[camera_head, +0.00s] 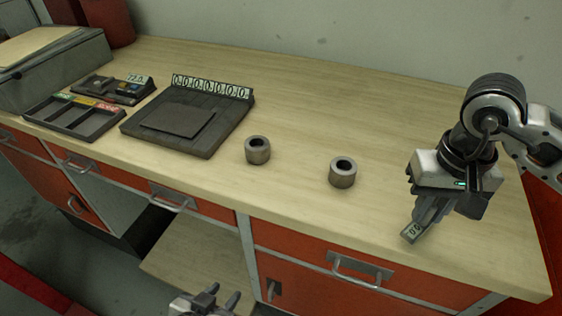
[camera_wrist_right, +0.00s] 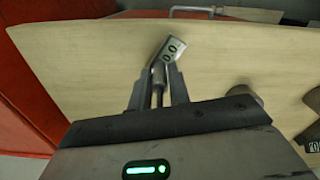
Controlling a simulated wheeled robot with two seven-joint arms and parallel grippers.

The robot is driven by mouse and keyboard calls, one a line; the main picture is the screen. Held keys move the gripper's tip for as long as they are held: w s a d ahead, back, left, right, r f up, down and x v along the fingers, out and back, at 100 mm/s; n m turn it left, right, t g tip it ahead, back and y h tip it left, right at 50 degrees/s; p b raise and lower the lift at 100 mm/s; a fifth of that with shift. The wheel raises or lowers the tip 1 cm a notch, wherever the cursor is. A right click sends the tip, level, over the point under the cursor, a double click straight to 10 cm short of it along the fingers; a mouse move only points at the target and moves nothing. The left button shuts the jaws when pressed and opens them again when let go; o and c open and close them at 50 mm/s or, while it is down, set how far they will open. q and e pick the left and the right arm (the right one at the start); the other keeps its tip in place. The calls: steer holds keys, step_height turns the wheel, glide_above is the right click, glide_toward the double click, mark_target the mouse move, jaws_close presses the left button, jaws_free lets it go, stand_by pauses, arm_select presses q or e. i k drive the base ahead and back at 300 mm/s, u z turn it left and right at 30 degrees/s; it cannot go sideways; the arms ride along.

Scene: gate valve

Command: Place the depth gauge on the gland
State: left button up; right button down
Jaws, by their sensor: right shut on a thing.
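My right gripper (camera_head: 416,222) is shut on a small metal piece with a pale, dark-marked end plate (camera_head: 411,232), which appears to be the depth gauge. It is above the right part of the bench. In the right wrist view the gauge (camera_wrist_right: 172,49) sticks out past the fingers (camera_wrist_right: 160,85). Two grey metal cylinders with round top holes stand upright on the bench, a left one (camera_head: 258,152) and a right one (camera_head: 342,174). I cannot tell which is the gland. Both are apart from the gripper. My left gripper (camera_head: 222,293) is open and empty at the bottom edge.
A dark tray with a raised plate and number strip (camera_head: 212,88) lies left of the cylinders. A compartment tray (camera_head: 75,118), a small dark holder (camera_head: 118,90) and a grey box (camera_head: 55,70) are further left. The wooden bench (camera_head: 330,110) is clear behind the cylinders.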

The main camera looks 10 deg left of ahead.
mark_target(258, 143)
steer(key=k, duration=0.2)
steer(key=u, duration=3.75)
steer(key=k, duration=0.65)
steer(key=z, duration=1.7)
steer(key=i, duration=0.5)
steer(key=z, duration=0.05)
